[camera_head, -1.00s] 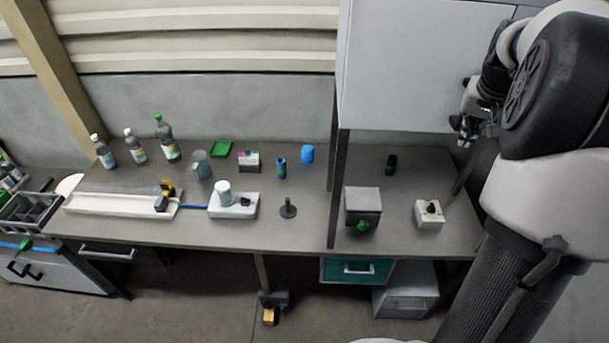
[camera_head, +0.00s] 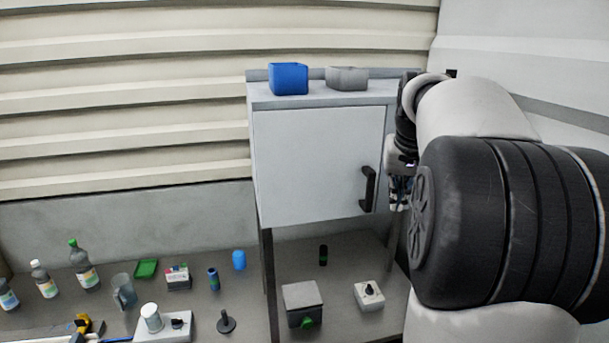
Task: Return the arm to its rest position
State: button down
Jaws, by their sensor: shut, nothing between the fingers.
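My arm fills the right side of the head view, folded up in front of the wall. My gripper (camera_head: 398,196) hangs at the arm's far end, just right of the cabinet door's black handle. It looks small and partly covered by my own arm, its fingers are shut, and no object shows in it. I cannot tell how far it is from the cabinet.
A grey wall cabinet (camera_head: 310,165) with its door closed bears a blue bin (camera_head: 289,79) and a grey bin (camera_head: 347,78) on top. Below, the workbench (camera_head: 248,298) holds bottles (camera_head: 84,268), a grey box (camera_head: 303,300) and a white knob box (camera_head: 369,295).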

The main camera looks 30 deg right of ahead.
jog(key=s+a+f+n+y+b, duration=0.1)
jog(key=a+f+n+b, duration=0.1)
jog(key=a+f+b, duration=0.8)
jog(key=s+a+f+n+b, duration=0.15)
jog(key=a+f+b, duration=0.4)
jog(key=a, duration=0.85)
jog(key=s+a+f+n+b, duration=0.1)
jog(key=s+a+f+b, duration=0.2)
jog(key=f, duration=0.4)
jog(key=s+a+f+n+t+y+b, duration=0.1)
jog(key=s+a+f+n+b, duration=0.1)
jog(key=s+a+f+b, duration=0.2)
jog(key=s+a+f+n+y+b, duration=0.1)
jog(key=s+a+f+b, duration=0.3)
jog(key=f, duration=0.7)
jog(key=shift+s+a+n, duration=0.45)
jog(key=shift+s+a, duration=0.5)
jog(key=shift+s, duration=0.3)
